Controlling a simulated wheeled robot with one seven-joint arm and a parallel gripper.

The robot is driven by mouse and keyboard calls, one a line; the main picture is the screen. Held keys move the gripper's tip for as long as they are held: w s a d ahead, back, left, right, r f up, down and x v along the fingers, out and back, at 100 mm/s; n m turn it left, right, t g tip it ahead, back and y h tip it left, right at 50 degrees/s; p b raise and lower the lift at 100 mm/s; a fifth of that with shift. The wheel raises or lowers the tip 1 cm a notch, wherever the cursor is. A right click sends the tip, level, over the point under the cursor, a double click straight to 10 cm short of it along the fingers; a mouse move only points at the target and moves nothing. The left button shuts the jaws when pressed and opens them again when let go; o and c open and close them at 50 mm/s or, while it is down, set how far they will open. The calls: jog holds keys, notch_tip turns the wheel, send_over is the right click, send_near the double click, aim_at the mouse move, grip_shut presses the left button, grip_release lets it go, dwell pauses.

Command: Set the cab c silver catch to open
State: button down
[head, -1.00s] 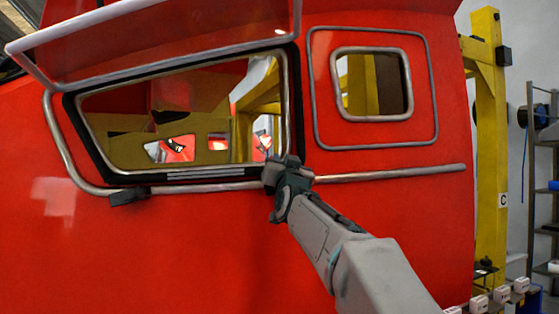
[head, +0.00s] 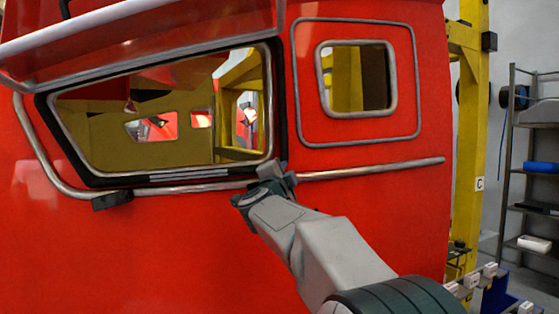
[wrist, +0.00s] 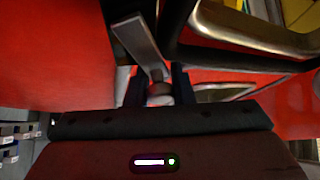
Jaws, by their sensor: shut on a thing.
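The red cab (head: 180,245) marked by a C on the yellow post fills the head view. My gripper (head: 270,175) is at the lower right corner of its large slanted window. In the wrist view, the silver catch (wrist: 140,42) is a flat lever tilted up and to the left, with a rounded end between the two dark fingers. My gripper (wrist: 158,90) is shut on that end. In the head view my gripper hides the catch.
A raised red panel (head: 140,40) overhangs the large window. A silver rail (head: 370,168) runs right from my gripper. A dark block (head: 112,200) sits below the window's lower left corner. A yellow post (head: 470,150) and shelving (head: 535,120) stand at the right.

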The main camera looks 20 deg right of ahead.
jog(key=shift+s+d+f+m+g+p, duration=0.15)
jog(key=shift+f+m+g+p, duration=0.25)
jog(key=shift+m, duration=0.45)
jog(key=shift+w+d+f+m+g+p, duration=0.15)
jog(key=shift+f+m+g+p, duration=0.15)
jog(key=shift+m+g+p, duration=0.35)
jog(key=shift+s+d+f+m+g+p, duration=0.15)
jog(key=shift+f+m+g+p, duration=0.15)
jog(key=shift+m, duration=0.7)
jog(key=shift+f, duration=0.1)
jog(key=c, duration=1.3)
grip_release()
jog(key=b+v, duration=0.3)
jog(key=v, duration=1.1)
jog(key=shift+a+f+b, duration=0.1)
jog(key=shift+f+b, duration=0.05)
jog(key=shift+b, duration=0.2)
